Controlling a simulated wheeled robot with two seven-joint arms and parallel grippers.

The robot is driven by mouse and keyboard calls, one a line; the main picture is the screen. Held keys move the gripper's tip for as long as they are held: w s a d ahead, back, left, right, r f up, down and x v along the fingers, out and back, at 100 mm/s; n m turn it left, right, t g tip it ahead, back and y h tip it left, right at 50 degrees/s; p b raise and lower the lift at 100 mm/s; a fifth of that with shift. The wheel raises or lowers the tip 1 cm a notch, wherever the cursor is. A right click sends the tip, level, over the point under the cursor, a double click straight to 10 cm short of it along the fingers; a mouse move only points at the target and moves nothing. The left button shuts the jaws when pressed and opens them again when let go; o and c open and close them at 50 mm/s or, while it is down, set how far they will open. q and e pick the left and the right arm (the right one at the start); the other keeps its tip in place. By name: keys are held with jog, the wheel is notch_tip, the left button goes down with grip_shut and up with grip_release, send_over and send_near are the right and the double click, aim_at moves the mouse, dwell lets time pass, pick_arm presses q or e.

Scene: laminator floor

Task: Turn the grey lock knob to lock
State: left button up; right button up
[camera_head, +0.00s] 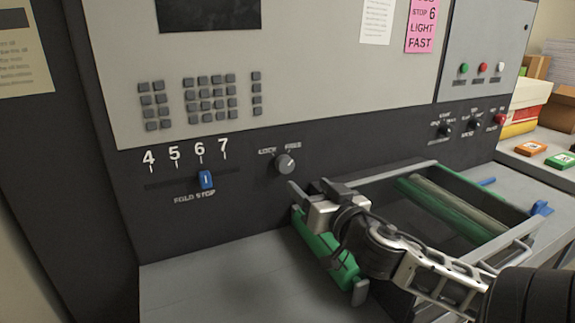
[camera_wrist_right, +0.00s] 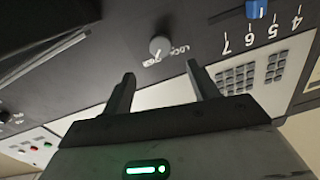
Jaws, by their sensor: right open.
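The grey lock knob (camera_head: 285,164) is on the dark machine panel, below the words LOCK and FREE. Its pale mark seems to point up and right, toward the FREE side. The knob also shows in the right wrist view (camera_wrist_right: 160,47), beyond the fingertips and roughly between them. My right gripper (camera_head: 310,189) is just below and right of the knob in the head view, apart from it. Its two fingers (camera_wrist_right: 161,72) are spread with nothing between them. My left gripper is not in view.
A blue fold stop slider (camera_head: 206,180) sits left of the knob, near 6. A frame with a green roller (camera_head: 450,207) stands out at right, beside my right arm. A green bar (camera_head: 325,250) lies below my gripper. Small knobs (camera_head: 475,124) are further right.

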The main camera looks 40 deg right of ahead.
aim_at(287, 167)
jog(key=p+x, duration=0.1)
jog(key=x, duration=0.9)
jog(key=c, duration=1)
